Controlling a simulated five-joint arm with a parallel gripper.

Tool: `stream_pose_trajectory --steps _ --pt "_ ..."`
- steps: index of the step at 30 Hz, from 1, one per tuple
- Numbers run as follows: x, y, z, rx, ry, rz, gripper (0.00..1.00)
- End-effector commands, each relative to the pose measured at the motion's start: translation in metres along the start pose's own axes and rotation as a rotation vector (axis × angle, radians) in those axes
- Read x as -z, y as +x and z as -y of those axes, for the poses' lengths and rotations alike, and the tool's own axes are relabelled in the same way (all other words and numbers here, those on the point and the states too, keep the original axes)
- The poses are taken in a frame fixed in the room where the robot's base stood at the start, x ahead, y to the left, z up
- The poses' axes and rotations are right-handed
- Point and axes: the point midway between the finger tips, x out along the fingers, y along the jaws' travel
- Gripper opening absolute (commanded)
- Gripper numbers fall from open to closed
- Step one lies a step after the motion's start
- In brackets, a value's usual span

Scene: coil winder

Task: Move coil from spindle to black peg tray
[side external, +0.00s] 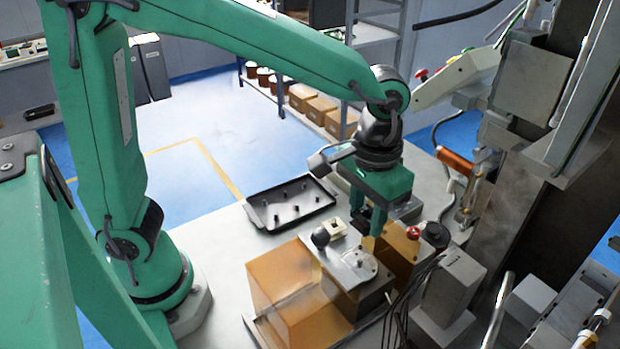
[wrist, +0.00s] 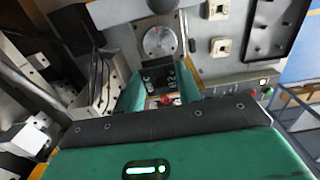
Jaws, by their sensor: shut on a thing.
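My gripper (side external: 369,228) points down over the machine beside the metal-topped box. Its green fingers are shut on the coil (side external: 368,243), a small tan piece at the fingertips. In the wrist view my gripper (wrist: 160,96) shows its two fingers, with the coil hard to make out between them. The spindle itself cannot be told apart. The black peg tray (side external: 252,215) lies flat on the bench to the left of my gripper, with several short upright pegs and no coil visible on them. The tray also shows at the top right of the wrist view (wrist: 248,45).
An amber see-through box (side external: 290,285) with a metal top plate and dark knob (side external: 320,237) stands close to my gripper. A red button (side external: 413,232), cables and grey blocks (side external: 450,285) crowd the right. Bare bench lies around the tray.

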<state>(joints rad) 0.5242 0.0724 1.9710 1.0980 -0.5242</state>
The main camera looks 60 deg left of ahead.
Motion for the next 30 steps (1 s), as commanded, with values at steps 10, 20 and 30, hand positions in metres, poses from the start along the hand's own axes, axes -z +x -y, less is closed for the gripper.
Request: stream_pose_trajectory --steps 10,20,30 --pt "0.001 -0.021 0.000 -0.002 0.000 -0.003 0.12" --pt "0.014 -0.051 0.016 0.000 -0.096 0.000 0.12" --pt "0.055 -0.051 0.077 0.000 -0.435 0.001 0.12"
